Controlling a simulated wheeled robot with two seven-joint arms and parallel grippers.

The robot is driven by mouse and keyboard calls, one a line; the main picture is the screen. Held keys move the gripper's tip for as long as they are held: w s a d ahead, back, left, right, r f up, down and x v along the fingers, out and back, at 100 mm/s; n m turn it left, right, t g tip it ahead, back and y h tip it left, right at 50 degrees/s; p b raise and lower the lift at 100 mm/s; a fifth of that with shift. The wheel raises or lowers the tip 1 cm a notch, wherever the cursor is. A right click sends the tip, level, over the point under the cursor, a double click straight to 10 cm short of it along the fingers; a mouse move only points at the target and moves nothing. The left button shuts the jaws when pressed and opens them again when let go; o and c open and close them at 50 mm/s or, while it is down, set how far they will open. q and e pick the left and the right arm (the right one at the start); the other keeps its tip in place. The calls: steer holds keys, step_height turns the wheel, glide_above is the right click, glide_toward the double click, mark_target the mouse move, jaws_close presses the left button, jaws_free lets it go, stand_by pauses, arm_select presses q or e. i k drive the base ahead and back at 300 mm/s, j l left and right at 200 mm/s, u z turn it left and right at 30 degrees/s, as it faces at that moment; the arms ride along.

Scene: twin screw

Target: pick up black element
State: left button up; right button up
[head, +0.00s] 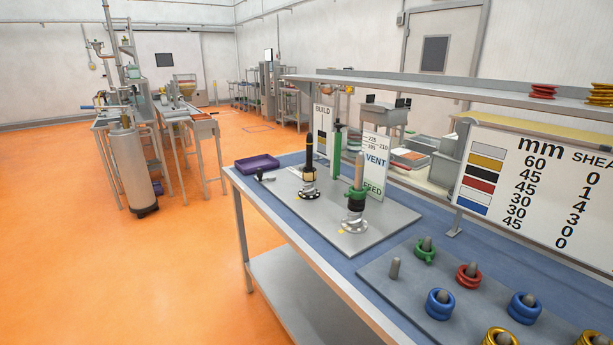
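Two upright screw shafts stand on a grey plate (372,236) on the blue-topped bench. Neither of my grippers is in view.
A front pegboard (380,271) holds a green ring (425,252), a red ring (468,277), blue rings (440,304) and gold rings; one grey peg (395,268) is bare. A purple tray (257,163) lies at the far left. Signs and a shelf (420,86) line the back.

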mark_target(308, 176)
steer(key=z, duration=3.15)
steer(key=u, duration=3.15)
steer(key=i+j+z, duration=0.65)
steer(key=j, duration=0.3)
steer(key=i, duration=0.1)
